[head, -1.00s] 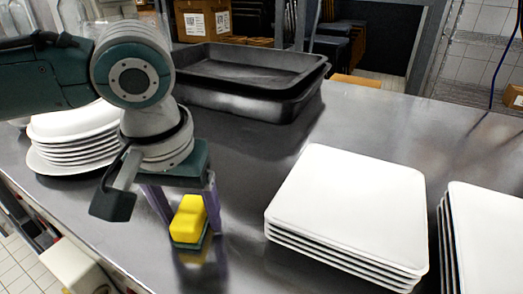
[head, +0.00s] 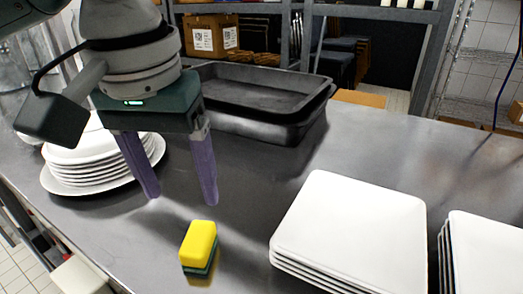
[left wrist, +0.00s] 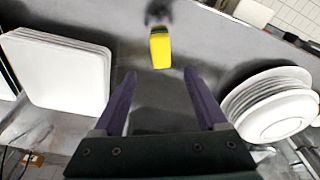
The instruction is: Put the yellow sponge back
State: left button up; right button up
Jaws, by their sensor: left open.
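The yellow sponge (head: 199,243), with a dark green underside, sits on the steel counter near its front edge in the head view. It also shows in the left wrist view (left wrist: 160,48), beyond the fingertips. My left gripper (head: 182,200) is open and empty, its two purple fingers pointing down. It is raised above the counter, behind the sponge and apart from it. In the left wrist view its fingers (left wrist: 159,78) spread with nothing between them. My right gripper is not in view.
Stacked square white plates (head: 350,225) stand right of the sponge, with another stack (head: 485,245) at the far right. Round white plates (head: 90,170) are stacked at left. Black trays (head: 265,90) sit at the back. The counter around the sponge is clear.

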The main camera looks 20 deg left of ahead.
pick_arm(q)
jog(key=s+d+f+m+t+h, duration=0.1)
jog(key=s+d+f+m+h, duration=0.2)
jog(key=s+d+f+m, duration=0.45)
jog(key=s+a+f+n+y, duration=0.1)
jog(key=s+a+n+y, duration=0.1)
jog(key=s+a, duration=0.3)
jog(key=shift+s+t, duration=0.4)
jog(key=shift+s, duration=0.45)
